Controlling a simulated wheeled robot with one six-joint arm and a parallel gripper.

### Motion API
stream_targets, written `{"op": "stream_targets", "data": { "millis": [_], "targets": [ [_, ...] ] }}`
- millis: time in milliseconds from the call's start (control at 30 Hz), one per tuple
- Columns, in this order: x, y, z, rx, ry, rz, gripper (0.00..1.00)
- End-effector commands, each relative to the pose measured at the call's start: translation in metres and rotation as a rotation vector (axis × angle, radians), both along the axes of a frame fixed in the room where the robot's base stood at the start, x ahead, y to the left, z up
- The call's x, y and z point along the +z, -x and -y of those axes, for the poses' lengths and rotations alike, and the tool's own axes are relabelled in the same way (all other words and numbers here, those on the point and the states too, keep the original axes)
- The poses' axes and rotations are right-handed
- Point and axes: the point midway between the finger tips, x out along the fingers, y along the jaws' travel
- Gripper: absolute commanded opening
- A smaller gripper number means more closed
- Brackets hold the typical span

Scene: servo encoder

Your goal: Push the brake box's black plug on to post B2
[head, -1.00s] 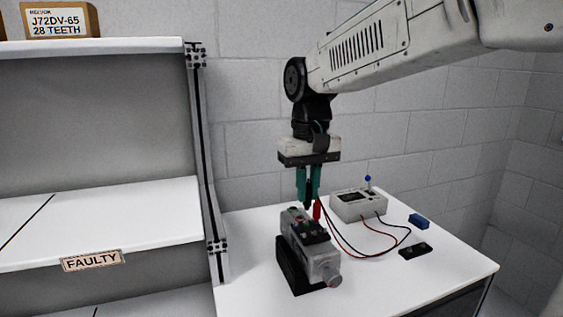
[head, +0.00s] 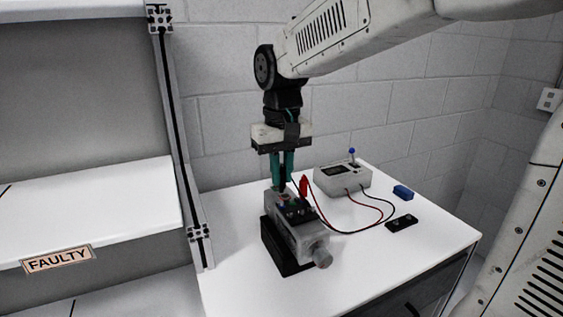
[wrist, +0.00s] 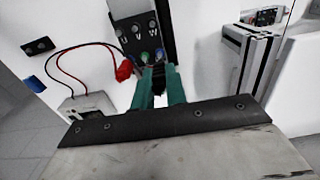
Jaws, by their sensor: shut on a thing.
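My gripper (head: 283,184) points straight down at the back end of the grey motor (head: 290,228), its teal fingers shut on the black plug. The black plug (wrist: 160,82) shows dark between the fingers in the wrist view, and its tip is hidden. In that view blue and green spots on the motor's end lie just past the fingertips. I cannot tell whether the plug touches a post. The red plug (head: 304,185) stands upright beside my fingers; it also shows in the wrist view (wrist: 124,70). The brake box (head: 342,181) sits behind with red and black leads.
A blue block (head: 402,192) and a flat black piece (head: 401,223) lie on the white table (head: 365,262), right of the leads. A shelf with a FAULTY label (head: 58,259) stands at left. The table's front right is clear.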

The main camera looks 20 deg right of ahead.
Motion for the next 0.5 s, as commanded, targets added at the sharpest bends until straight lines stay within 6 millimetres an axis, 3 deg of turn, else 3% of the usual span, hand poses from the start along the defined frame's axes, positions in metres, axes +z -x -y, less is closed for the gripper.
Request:
{"op": "stream_targets", "data": {
  "millis": [500],
  "targets": [
    [-0.03,0.0,0.001,-0.002,0.0,0.0,0.0]
  ]
}}
